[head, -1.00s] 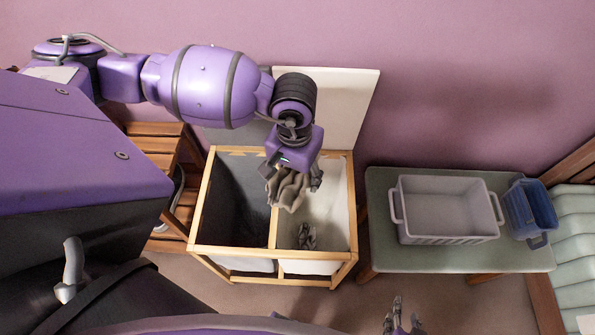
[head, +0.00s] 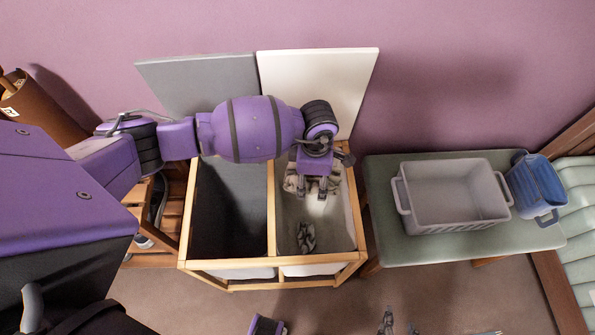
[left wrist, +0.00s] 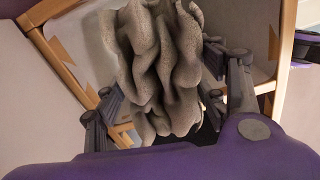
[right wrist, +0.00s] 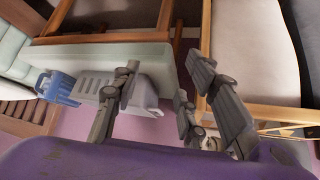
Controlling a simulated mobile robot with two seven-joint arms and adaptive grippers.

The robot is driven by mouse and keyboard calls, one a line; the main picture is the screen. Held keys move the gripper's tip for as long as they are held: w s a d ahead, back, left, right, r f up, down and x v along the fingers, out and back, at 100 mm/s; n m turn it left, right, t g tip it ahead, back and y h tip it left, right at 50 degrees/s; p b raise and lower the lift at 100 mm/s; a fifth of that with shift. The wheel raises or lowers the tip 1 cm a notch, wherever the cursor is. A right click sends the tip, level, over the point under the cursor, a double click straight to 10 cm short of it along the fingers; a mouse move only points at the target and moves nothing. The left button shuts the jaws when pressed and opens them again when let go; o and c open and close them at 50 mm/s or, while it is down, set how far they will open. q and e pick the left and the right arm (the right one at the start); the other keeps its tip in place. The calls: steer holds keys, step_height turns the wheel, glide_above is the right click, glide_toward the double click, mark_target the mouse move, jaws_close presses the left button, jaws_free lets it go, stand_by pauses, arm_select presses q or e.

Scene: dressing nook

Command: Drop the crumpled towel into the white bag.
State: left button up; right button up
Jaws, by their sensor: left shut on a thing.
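The crumpled towel (left wrist: 160,70) is beige-grey and deeply folded. It hangs between the fingers of my left gripper (head: 318,190), which is shut on it. In the head view the towel (head: 294,184) is mostly hidden under the gripper. The white bag (head: 338,222) lines the right compartment of a wooden-framed hamper (head: 270,205). My left gripper and the towel appear over the back part of this compartment. My right gripper (right wrist: 168,80) is open and empty; its fingers show at the bottom edge of the head view (head: 398,326).
A dark grey bag (head: 228,215) fills the left compartment. A grey patterned item (head: 306,237) lies in the white bag. Raised lids (head: 325,85) lean at the wall. Right, a green-topped bench (head: 400,245) holds a grey basket (head: 455,195) and a blue container (head: 537,187).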

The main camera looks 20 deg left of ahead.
arm_select(q)
steer(key=shift+w+d+f+n, duration=0.15)
steer(key=shift+w+f+n, duration=0.1)
steer(key=shift+f+n, duration=0.05)
step_height(320, 180, down, 6)
steer(key=b, duration=0.3)
steer(key=shift+r+b, duration=0.2)
steer(key=shift+b, duration=0.15)
steer(key=o, duration=1.2)
steer(key=shift+o, duration=0.9)
arm_select(e)
steer(key=f, duration=0.2)
steer(key=s+f, duration=0.1)
steer(key=f, duration=0.1)
steer(key=shift+s+a, duration=0.15)
arm_select(q)
steer(key=shift+r, duration=0.1)
step_height(320, 180, up, 12)
steer(key=shift+f, duration=0.1)
